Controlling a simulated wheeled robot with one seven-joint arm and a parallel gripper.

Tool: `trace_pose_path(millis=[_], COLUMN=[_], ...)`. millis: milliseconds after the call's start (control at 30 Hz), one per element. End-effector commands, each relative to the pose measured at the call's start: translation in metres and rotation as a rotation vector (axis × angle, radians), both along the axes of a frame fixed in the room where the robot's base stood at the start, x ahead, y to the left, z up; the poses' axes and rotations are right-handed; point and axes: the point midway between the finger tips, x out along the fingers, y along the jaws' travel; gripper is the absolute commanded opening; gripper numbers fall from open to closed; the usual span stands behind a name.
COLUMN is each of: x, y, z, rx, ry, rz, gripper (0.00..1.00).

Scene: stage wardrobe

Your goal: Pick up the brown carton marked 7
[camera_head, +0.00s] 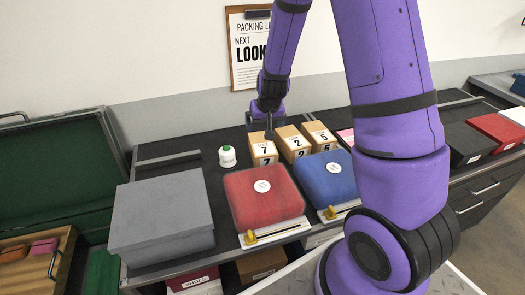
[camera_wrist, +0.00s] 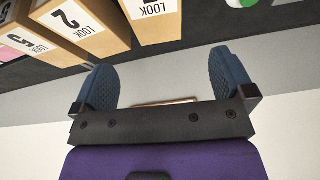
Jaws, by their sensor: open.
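The brown carton marked 7 (camera_head: 264,160) stands on the dark counter at the left end of a row of three. In the wrist view a carton with a LOOK label (camera_wrist: 152,28), its number mostly cut off, shows at the top centre; by its place in the row it is the same one. My gripper (camera_head: 266,120) is just behind and above this carton in the head view. In the wrist view my gripper (camera_wrist: 162,80) is open, with two blue fingers spread and nothing between them. The carton lies beyond the fingertips, apart from them.
Cartons marked 2 (camera_head: 294,145) and 5 (camera_head: 320,138) stand close to the right. A red cushion (camera_head: 263,200), a blue cushion (camera_head: 325,178) and a grey box (camera_head: 162,215) are in front. The wall is behind.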

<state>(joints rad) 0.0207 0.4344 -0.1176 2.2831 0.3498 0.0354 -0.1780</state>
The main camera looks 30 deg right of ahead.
Motion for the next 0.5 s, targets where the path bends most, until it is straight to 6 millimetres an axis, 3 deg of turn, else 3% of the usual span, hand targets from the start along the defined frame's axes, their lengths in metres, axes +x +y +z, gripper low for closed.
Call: trace_pose_path(millis=[100, 500], x=[0.004, 0.019], y=[-0.007, -0.015], z=[-0.022, -0.065], rx=[-0.017, -0.026], ry=[0.008, 0.011], rz=[-0.016, -0.025], gripper=[1.0, 1.0])
